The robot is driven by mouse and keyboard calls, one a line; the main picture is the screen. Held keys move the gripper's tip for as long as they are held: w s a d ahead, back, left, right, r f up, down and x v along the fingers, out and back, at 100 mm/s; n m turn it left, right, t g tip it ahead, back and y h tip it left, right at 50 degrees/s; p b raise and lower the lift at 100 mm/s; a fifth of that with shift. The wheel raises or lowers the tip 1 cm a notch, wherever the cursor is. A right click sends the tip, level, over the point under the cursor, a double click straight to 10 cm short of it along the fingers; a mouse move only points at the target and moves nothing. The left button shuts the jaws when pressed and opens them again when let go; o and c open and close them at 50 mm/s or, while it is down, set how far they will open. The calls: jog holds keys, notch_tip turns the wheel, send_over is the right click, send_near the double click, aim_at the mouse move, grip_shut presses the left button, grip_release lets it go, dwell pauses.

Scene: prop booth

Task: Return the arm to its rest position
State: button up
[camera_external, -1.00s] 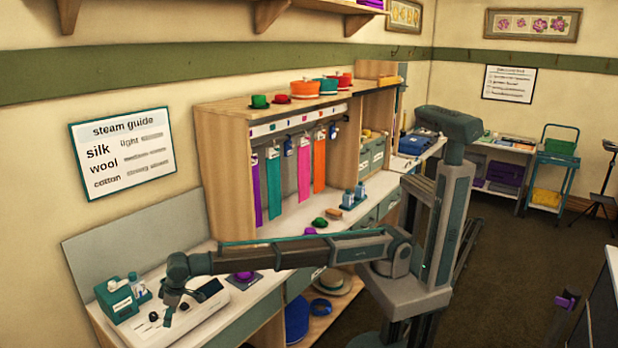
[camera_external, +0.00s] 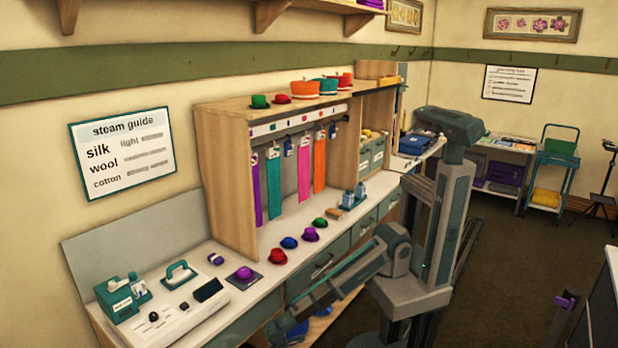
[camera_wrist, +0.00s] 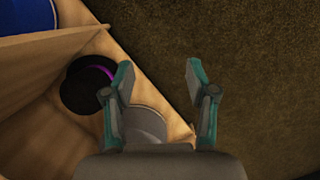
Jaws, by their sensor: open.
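My arm (camera_external: 345,268) angles down and left from its column in the external view, in front of the counter. Its far end reaches the bottom edge of that picture, where the fingers cannot be made out. In the wrist view my gripper (camera_wrist: 160,74) is open, with its two fingers apart and nothing between them. Brown carpet shows beyond the fingertips.
In the wrist view, a dark hat (camera_wrist: 84,92) lies on a wooden shelf (camera_wrist: 40,150) left of my gripper. Carpet at right is clear.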

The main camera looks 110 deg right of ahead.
jog(key=s+d+f+g, duration=0.1)
jog(key=s+f+g, duration=0.1)
jog(key=s, duration=1.3)
jog(key=s+d+f+g+b, duration=0.1)
jog(key=s+f, duration=0.3)
jog(key=s, duration=1.1)
jog(key=shift+s+d+g+y, duration=0.3)
jog(key=shift+s+d+g, duration=0.1)
jog(key=shift+d, duration=0.35)
jog(key=shift+c, duration=0.3)
